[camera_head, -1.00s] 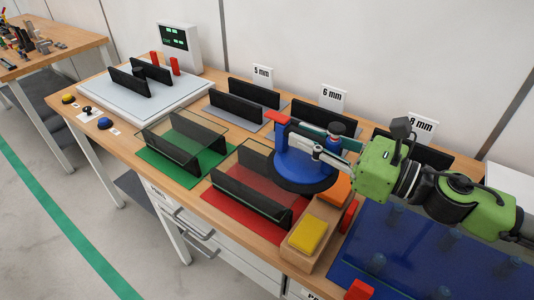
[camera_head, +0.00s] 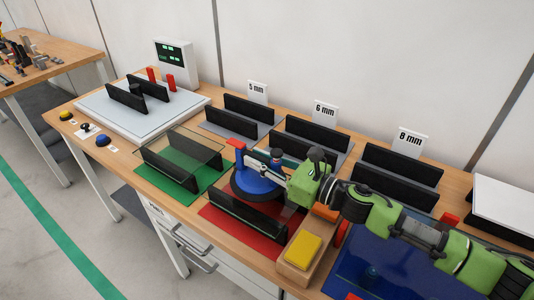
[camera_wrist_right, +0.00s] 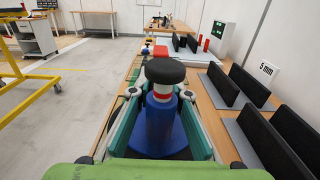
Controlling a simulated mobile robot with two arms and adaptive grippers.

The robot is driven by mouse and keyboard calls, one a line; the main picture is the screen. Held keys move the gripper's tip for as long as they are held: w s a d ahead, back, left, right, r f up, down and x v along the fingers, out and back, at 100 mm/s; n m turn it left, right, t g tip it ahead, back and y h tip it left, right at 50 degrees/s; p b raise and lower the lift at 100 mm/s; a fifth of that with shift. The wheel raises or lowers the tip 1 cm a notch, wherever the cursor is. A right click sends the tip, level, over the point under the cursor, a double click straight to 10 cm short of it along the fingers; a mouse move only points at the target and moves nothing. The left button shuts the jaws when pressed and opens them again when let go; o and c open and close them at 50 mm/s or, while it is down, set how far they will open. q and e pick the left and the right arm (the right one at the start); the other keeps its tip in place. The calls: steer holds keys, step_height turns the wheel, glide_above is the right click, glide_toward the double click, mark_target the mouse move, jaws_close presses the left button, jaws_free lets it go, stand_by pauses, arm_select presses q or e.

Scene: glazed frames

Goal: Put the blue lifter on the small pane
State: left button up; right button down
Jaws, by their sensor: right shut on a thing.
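The blue lifter (camera_head: 256,188) is a blue round cup with a dark rim, a dark knob on top and a red lever end at its left. My right gripper (camera_head: 270,163) is shut on it from the right. In the right wrist view the lifter (camera_wrist_right: 160,130) stands upright between the two fingers. It is over the red mat (camera_head: 278,232), between two black rails; I cannot tell whether it touches the glass there. A clear pane (camera_head: 185,142) rests across the rails on the green mat (camera_head: 207,180). Which pane is the small one is unclear. My left gripper is not in view.
A wooden block with a yellow pad (camera_head: 302,250) stands close right of the red mat. Black racks (camera_head: 253,115) marked 5, 6 and 8 mm line the back. A white plate with black rails (camera_head: 98,107) and a display box (camera_head: 175,58) stand at far left.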

mark_target(257, 174)
steer(key=shift+w+a, duration=0.2)
steer(key=shift+w, duration=0.05)
steer(key=shift+w+a+f+p, duration=0.1)
steer(key=shift+f+p, duration=0.5)
steer(key=shift+f, duration=1.15)
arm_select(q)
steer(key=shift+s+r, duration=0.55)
arm_select(e)
steer(key=c, duration=2.2)
jaws_free()
steer(key=shift+f, duration=0.3)
steer(key=o, duration=0.3)
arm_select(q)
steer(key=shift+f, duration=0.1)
arm_select(e)
steer(key=shift+r, duration=0.15)
